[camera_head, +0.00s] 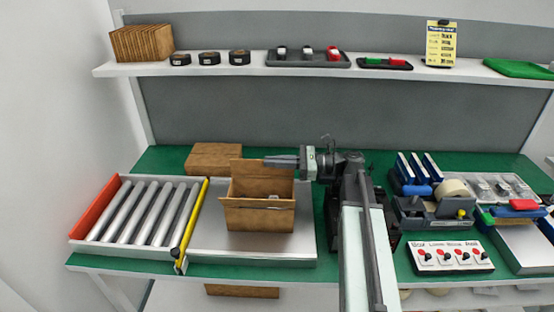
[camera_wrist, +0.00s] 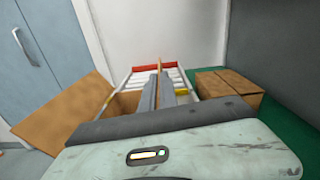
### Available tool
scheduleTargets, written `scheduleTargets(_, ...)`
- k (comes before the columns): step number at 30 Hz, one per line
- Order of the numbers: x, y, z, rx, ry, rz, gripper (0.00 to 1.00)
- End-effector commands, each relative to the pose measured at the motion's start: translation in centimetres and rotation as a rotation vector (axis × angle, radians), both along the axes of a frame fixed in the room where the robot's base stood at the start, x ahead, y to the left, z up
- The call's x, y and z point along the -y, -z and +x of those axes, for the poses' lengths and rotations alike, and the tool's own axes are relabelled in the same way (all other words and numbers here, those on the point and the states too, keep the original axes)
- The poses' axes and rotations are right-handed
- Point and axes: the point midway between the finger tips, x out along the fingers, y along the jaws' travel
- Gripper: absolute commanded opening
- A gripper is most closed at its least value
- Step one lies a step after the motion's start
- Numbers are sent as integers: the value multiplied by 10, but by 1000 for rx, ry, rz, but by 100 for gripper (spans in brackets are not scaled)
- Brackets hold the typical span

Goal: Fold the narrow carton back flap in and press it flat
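The open brown carton (camera_head: 259,217) stands on the grey plate, with a small light item partly visible inside. Its back flap (camera_head: 249,170) stands up at the rear edge. In the wrist view a thin upright brown strip (camera_wrist: 159,64), apparently this flap edge-on, shows beyond the fingertips. A large brown flap (camera_wrist: 62,122) spreads out at left there. My gripper (camera_head: 267,161) reaches in from the right at the height of the flap's top. Its two fingers (camera_wrist: 157,76) have a narrow gap between them. I cannot tell whether they touch the flap.
A roller conveyor (camera_head: 140,211) with a red end and a yellow bar (camera_head: 192,222) lies left of the carton. A closed brown box (camera_head: 213,157) sits behind at left. A tape dispenser (camera_head: 434,208) and a button panel (camera_head: 452,257) stand right of my arm.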

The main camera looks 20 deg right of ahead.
Motion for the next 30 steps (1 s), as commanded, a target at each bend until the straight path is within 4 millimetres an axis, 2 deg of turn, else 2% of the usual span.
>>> scheduleTargets(18,-9,16,-32,550,2,-176,0)
scheduleTargets(30,-12,28,-42,818,2,-263,0)
